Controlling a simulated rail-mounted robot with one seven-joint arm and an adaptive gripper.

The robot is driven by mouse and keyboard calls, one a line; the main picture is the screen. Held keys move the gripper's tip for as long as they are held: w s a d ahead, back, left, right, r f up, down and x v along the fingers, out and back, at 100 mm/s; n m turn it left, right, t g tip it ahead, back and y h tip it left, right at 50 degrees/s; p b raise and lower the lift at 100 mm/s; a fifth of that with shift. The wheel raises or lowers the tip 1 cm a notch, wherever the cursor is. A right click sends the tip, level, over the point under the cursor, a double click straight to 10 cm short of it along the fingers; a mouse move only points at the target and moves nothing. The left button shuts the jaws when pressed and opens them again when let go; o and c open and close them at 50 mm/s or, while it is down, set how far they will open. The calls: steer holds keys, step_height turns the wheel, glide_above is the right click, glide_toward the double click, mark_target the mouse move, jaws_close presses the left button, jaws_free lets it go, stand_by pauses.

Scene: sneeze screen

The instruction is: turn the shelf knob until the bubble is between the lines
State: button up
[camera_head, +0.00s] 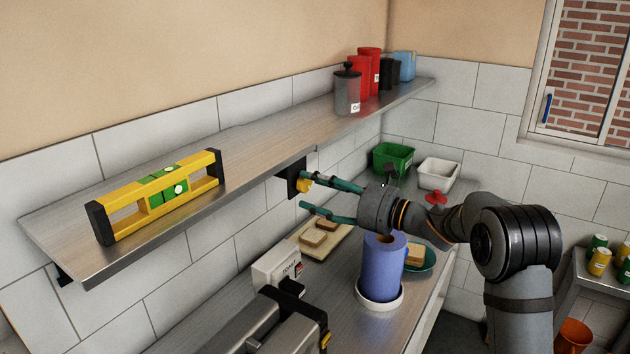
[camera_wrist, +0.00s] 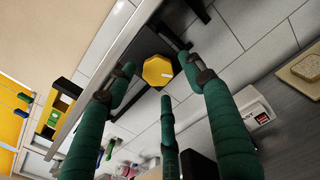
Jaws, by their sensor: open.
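The yellow shelf knob (camera_head: 303,185) sits on a black bracket under the front edge of the metal shelf (camera_head: 255,143). In the wrist view the knob (camera_wrist: 157,71) shows many flat sides and a small white mark. My gripper (camera_head: 305,192) is open, its green fingers spread around the knob; contact cannot be told. A yellow spirit level (camera_head: 165,187) with black ends and green vials stands on the shelf's left part. It also shows at the left of the wrist view (camera_wrist: 63,94). Its bubble is too small to read against the lines.
A grey canister (camera_head: 347,93), red canisters (camera_head: 360,78) and black jars stand at the shelf's far end. Below are a blue paper roll (camera_head: 380,268), a toaster (camera_head: 262,330), a white box (camera_head: 277,266) and a bread board (camera_head: 330,243). Green and white bins stand behind.

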steer(key=shift+w+a, duration=0.15)
steer(key=shift+a, duration=0.1)
steer(key=shift+d, duration=0.1)
steer(key=shift+c, duration=0.5)
steer(key=shift+f, duration=0.1)
steer(key=c, duration=1)
